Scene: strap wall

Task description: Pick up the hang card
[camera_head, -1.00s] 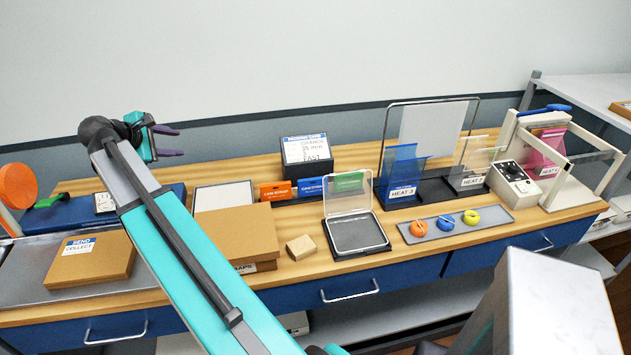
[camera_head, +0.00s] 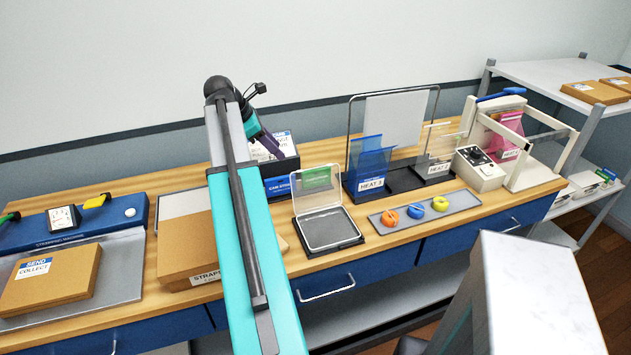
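No label reads hang card. A plain white sheet (camera_head: 395,120) hangs upright in a thin wire frame at the back of the bench; I cannot tell whether it is the hang card. A printed white card with a blue header (camera_head: 284,141) stands on a dark box at the back, partly hidden by my gripper (camera_head: 271,145). My gripper points down in front of that card, with its purple fingers seen nearly edge-on. I cannot tell the gap between them or whether they touch the card. No held thing shows.
A blue pouch (camera_head: 370,165) and a clear pouch (camera_head: 441,143) stand before the frame. An open clear-lidded case (camera_head: 328,230) and a tray (camera_head: 463,201) with coloured knobs sit in front. A white press (camera_head: 545,165) stands right. My arm hides part of the bench middle.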

